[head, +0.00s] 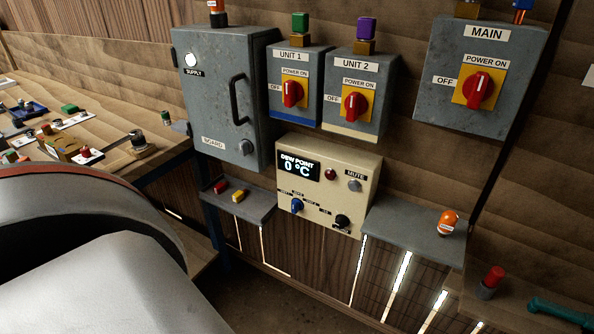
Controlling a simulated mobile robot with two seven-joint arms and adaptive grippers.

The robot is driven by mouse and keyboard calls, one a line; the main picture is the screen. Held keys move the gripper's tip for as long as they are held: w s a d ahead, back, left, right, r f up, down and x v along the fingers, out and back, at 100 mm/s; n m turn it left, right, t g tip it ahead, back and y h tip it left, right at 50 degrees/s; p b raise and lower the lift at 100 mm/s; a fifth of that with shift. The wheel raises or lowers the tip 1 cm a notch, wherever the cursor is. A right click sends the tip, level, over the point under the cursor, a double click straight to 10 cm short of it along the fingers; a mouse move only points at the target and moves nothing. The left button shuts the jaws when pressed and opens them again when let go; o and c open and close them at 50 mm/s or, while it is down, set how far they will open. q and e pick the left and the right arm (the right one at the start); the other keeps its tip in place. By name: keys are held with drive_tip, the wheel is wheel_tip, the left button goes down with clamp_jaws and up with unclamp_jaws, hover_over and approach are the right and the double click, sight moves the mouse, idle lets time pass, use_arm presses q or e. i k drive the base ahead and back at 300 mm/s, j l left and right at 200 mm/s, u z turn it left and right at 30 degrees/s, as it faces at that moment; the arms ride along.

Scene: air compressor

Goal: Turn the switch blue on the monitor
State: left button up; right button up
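The monitor (289,219) is a beige box on the wooden wall, in the middle of the head view. Its dark display (298,168) reads "DEW POINT 0 °C". The blue switch (297,205) is a small knob low on the left of its front face, with small labels around it that are too small to read. A black knob (342,221) sits to its lower right. A dark red lamp (330,174) and a grey button (354,186) labelled MUTE are above. Neither of my grippers is in view.
A grey supply cabinet (215,105) and boxes for Unit 1 (293,65), Unit 2 (356,72) and Main (440,75) hang above. Grey shelves flank the monitor, the left (250,213) and right (405,225) holding small parts. A cluttered wooden bench (110,135) is left.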

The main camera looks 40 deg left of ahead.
sight(296, 205)
drive_tip(key=u, duration=1.4)
